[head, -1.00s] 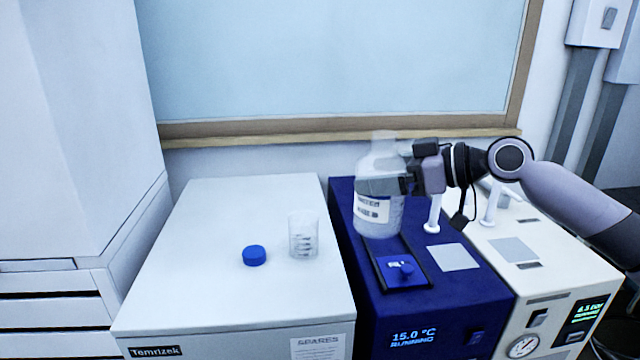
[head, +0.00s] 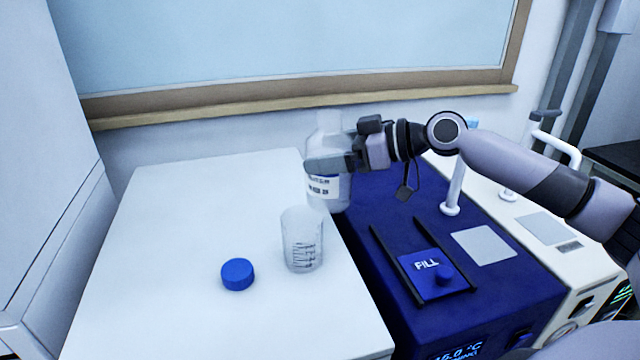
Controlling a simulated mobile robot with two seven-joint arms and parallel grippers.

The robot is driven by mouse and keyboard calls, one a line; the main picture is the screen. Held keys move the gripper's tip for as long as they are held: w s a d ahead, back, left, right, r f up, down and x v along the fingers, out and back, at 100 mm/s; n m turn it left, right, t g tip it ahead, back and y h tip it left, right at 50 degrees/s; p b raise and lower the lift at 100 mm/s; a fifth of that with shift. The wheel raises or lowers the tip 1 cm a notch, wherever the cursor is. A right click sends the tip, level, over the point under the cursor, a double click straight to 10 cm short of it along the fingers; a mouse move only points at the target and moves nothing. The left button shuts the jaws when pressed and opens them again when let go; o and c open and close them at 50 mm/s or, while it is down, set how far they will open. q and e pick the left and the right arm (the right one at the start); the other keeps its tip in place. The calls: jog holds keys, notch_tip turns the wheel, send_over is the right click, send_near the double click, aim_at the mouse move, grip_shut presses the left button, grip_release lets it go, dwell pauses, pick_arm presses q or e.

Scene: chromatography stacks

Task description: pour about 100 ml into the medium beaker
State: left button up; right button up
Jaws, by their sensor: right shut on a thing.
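The medium beaker (head: 302,252) is clear with dark graduation marks. It stands upright on the white cabinet top, and I see no liquid in it. My right gripper (head: 335,163) is shut on a translucent bottle (head: 328,192) with a white label. The bottle is upright and uncapped, just behind and slightly right of the beaker, near the border of the white top and the blue unit. The gripper's fingers cover part of the bottle's upper body. A blue screw cap (head: 237,274) lies on the white top left of the beaker. My left gripper is not in view.
The white cabinet top (head: 170,230) is mostly clear. The blue unit (head: 385,205) to its right has a FILL lid (head: 425,275) between dark rails and a white upright post (head: 455,185). A cream unit (head: 530,215) stands further right. A wall with a wooden ledge (head: 300,107) is behind.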

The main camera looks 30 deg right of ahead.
notch_tip(320, 180, down, 4)
jog(key=shift+d+f+b, duration=0.1)
jog(key=shift+f+b, duration=0.05)
jog(key=shift+b, duration=0.7)
jog(key=shift+s+r+n+h+p, duration=0.15)
jog(key=shift+r+n+h+p, duration=0.25)
jog(key=shift+p, duration=0.85)
jog(key=shift+a+r+n+p, duration=0.25)
jog(key=shift+r+n+p, duration=0.05)
jog(key=shift+p, duration=0.9)
jog(key=shift+s+a+r+n+t+h+p, duration=0.1)
jog(key=shift+a+r+n+t+h+p, duration=0.2)
jog(key=shift+p, duration=1.05)
jog(key=shift+s+a+r+n+t+h+p, duration=0.1)
jog(key=shift+n+h+p, duration=0.3)
jog(key=shift+p, duration=0.95)
jog(key=shift+f, duration=0.15)
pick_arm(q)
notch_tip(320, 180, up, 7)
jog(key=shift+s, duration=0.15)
pick_arm(e)
jog(key=shift+s, duration=0.1)
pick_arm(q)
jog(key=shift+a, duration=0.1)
